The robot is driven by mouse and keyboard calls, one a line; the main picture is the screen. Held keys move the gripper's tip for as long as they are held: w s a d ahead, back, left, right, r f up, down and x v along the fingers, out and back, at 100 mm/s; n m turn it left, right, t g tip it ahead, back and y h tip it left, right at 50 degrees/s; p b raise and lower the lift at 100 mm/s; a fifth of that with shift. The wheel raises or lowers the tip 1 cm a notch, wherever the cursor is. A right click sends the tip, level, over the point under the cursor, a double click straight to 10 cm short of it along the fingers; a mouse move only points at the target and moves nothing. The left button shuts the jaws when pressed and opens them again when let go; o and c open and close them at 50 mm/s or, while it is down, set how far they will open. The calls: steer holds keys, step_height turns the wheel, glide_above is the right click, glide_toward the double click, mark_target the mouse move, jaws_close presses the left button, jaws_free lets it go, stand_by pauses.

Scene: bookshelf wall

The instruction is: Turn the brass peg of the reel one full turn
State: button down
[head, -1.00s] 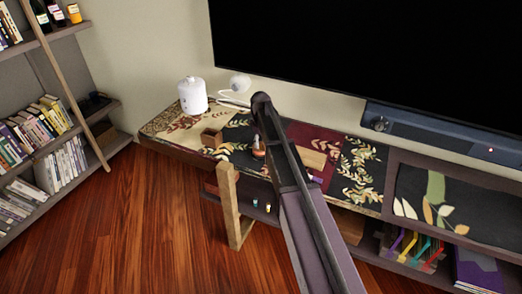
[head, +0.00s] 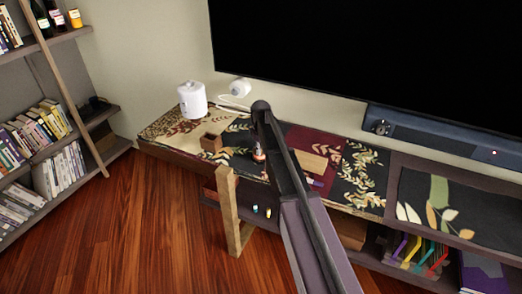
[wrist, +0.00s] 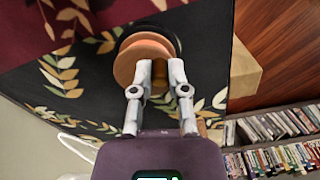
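The reel (wrist: 143,52) shows in the wrist view as round, orange-brown wooden discs at the top middle. In the head view the reel (head: 259,154) is a small orange-brown shape beside my arm on the cabinet top. My gripper (wrist: 160,68) has its two grey fingers at the near side of the reel, their tips overlapping its edge in the picture. A narrow gap shows between the fingers, with a brownish-gold part in it that may be the brass peg. I cannot tell whether the fingers touch it. My arm hides the gripper in the head view.
A small wooden box (head: 211,142) and a white canister (head: 192,98) stand left of the reel. A flat wooden block (head: 313,164) lies to the right. A large screen (head: 380,60) is behind. A wooden post (head: 229,205) stands in front of the cabinet.

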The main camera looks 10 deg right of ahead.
steer(key=shift+a+m, duration=0.2)
steer(key=shift+m, duration=0.6)
steer(key=m, duration=0.4)
steer(key=shift+w+a+m, duration=0.2)
steer(key=shift+a+m, duration=0.1)
steer(key=shift+a, duration=0.05)
steer(key=m, duration=0.3)
steer(key=shift+w+a+m, duration=0.25)
steer(key=shift+m, duration=0.05)
steer(key=shift+w+a+m, duration=0.1)
steer(key=shift+w+m, duration=0.05)
steer(key=shift+m, duration=0.65)
steer(key=shift+w+m, duration=0.1)
steer(key=shift+m, duration=0.7)
steer(key=c, duration=0.6)
jaws_free()
steer(key=shift+c, duration=0.2)
